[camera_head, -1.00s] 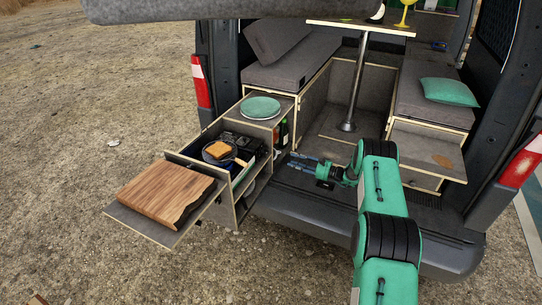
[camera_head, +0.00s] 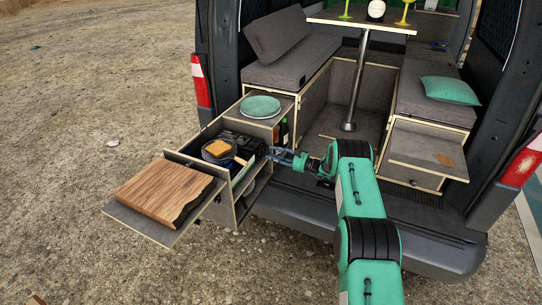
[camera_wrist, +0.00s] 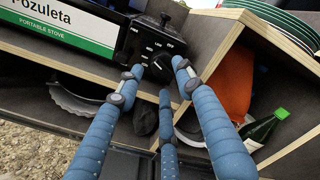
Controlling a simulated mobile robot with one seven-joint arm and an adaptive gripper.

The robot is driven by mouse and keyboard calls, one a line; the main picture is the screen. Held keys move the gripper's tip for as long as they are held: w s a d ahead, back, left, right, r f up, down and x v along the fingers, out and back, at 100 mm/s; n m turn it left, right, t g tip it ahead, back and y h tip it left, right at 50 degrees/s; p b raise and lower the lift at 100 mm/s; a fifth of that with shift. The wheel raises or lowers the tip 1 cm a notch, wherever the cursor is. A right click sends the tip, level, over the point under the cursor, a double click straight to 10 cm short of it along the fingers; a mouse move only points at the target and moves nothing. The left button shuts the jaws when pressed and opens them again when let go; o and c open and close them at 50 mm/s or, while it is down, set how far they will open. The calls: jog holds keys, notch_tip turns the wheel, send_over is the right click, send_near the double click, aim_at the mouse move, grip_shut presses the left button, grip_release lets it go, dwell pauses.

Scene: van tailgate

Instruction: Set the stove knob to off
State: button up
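The portable stove (camera_wrist: 62,32) shows in the wrist view with a white and green label. Its black control panel (camera_wrist: 150,38) carries small white lettering, including LOW and OFF, around a dark round knob (camera_wrist: 159,66). My gripper (camera_wrist: 160,74) has three blue fingers, spread apart, with the tips around the knob. I cannot tell whether they touch it, nor which mark the knob points to. In the head view my gripper (camera_head: 270,153) is at the right end of the stove (camera_head: 240,140), which sits in the pulled-out drawer; the knob is too small to see there.
A pan with toast (camera_head: 218,150) is on the stove. A wooden cutting board (camera_head: 165,193) lies on the front shelf. Plates (camera_head: 260,107) stand on the cabinet top. A green bottle (camera_wrist: 262,130) and an orange item (camera_wrist: 232,85) are in the compartment beside my fingers.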

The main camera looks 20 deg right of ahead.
jog(key=shift+w+a, duration=0.5)
jog(key=shift+a, duration=0.05)
grip_shut()
jog(key=shift+m+b, duration=0.3)
jog(key=shift+m, duration=0.1)
jog(key=m+b, duration=0.1)
jog(key=m, duration=1.1)
jog(key=shift+s+r+b, duration=0.1)
jog(key=shift+r+b, duration=0.05)
jog(key=shift+b, duration=0.15)
jog(key=shift+m, duration=0.3)
